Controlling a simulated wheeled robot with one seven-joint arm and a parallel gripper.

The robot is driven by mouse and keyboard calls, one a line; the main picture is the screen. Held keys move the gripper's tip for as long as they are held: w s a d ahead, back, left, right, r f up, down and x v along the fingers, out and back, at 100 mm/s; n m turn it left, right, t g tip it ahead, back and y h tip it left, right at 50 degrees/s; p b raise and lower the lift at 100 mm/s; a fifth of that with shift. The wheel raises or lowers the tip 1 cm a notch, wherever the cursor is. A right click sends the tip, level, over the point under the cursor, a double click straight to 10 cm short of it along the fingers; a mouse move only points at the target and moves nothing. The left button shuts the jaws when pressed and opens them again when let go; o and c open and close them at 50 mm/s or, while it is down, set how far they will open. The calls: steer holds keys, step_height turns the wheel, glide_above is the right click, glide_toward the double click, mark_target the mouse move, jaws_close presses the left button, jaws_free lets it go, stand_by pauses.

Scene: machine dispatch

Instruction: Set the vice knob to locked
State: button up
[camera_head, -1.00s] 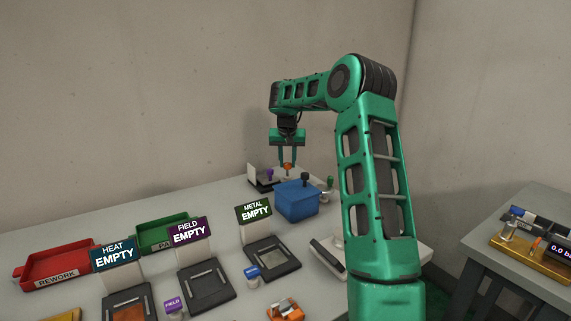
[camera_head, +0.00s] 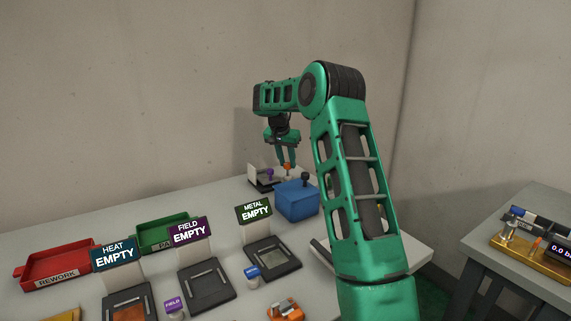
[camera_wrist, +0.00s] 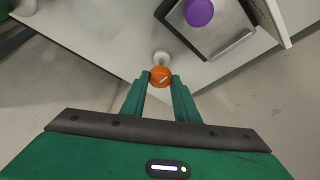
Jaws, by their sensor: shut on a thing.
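My gripper (camera_head: 286,161) is shut on an orange-topped piece (camera_wrist: 160,77), near the back edge of the table. The orange top has a pale mark and sits between the fingertips in the wrist view; a white part (camera_wrist: 161,57) shows just beyond it. Whether this piece rests on something or hangs free, I cannot tell. A purple knob (camera_wrist: 198,12) stands on a dark-framed plate (camera_wrist: 221,35) beside it, apart from my fingers. A blue box (camera_head: 296,203) with a black knob (camera_head: 305,178) stands in front. No label shows which knob is the vice's.
Trays marked EMPTY, such as the METAL one (camera_head: 273,260), stand in the foreground. Red (camera_head: 62,268) and green (camera_head: 160,235) bins are at the left. An orange device (camera_head: 286,309) lies at the front. A second table (camera_head: 535,205) stands at the right.

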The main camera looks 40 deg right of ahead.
steer(key=shift+w+a, duration=0.15)
steer(key=o, duration=1.1)
steer(key=shift+c, duration=0.2)
steer(key=v, duration=1)
steer(key=shift+r, duration=0.4)
steer(key=shift+a, duration=0.1)
